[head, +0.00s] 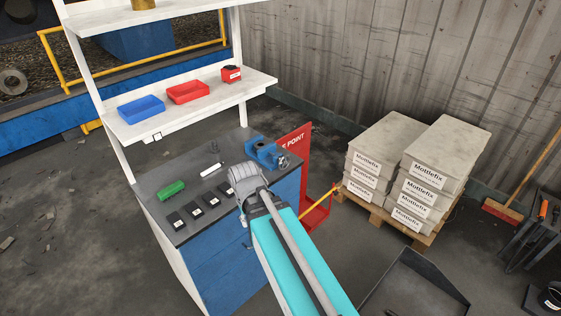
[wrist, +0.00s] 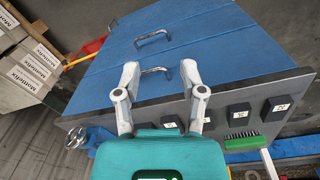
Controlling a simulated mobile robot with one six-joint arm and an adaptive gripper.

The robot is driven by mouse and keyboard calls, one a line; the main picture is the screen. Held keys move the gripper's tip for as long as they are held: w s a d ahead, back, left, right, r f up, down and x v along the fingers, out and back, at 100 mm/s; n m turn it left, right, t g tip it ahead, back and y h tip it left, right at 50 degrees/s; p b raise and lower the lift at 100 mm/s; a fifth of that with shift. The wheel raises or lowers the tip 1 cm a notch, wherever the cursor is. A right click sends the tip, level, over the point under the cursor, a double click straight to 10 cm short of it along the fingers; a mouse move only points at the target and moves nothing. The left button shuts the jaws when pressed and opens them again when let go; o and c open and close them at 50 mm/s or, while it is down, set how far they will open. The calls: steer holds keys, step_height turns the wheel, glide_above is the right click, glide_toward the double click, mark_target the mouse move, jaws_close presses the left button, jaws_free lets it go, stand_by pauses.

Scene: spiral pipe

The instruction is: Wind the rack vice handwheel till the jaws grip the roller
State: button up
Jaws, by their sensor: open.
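The blue vice (head: 262,152) stands at the far right corner of the bench top, with its silver handwheel (head: 284,162) facing the right side. In the wrist view the handwheel (wrist: 75,138) shows at the left, beside part of the blue vice (wrist: 100,137). My gripper (wrist: 162,78) is open and empty, its two fingers apart in front of the blue bench front, clear of the handwheel. A white cylinder (head: 212,169) lies on the bench left of the vice; I cannot tell whether it is the roller. The vice jaws are too small to make out.
The bench top (head: 150,215) also holds a green brush (head: 171,188) and several black labelled boxes. A shelf (head: 200,105) with blue and red bins hangs above. A red stand (head: 310,215) and stacked Mottlefix crates (head: 420,180) stand to the right.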

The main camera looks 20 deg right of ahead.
mark_target(282, 161)
steer(key=w+d+r+n+t+h+p, duration=0.1)
steer(key=w+d+r+n+h, duration=0.1)
steer(key=w+d, duration=0.5)
steer(key=w+d+r+n+t+h+p, duration=0.1)
steer(key=w+d+r+h, duration=0.3)
steer(key=w, duration=1.1)
steer(key=d+r+p, duration=0.1)
steer(key=d, duration=0.2)
steer(key=shift+w+r+n+h, duration=0.15)
steer(key=shift+w+n+h, duration=0.15)
steer(key=shift+n, duration=0.1)
steer(key=shift+d, duration=0.1)
steer(key=b+x, duration=1)
steer(key=x, duration=0.3)
steer(key=shift+w+d+f+b, duration=0.1)
steer(key=shift+w+f+b, duration=0.1)
steer(key=shift+f+b, duration=0.15)
steer(key=shift+c, duration=0.3)
jaws_close()
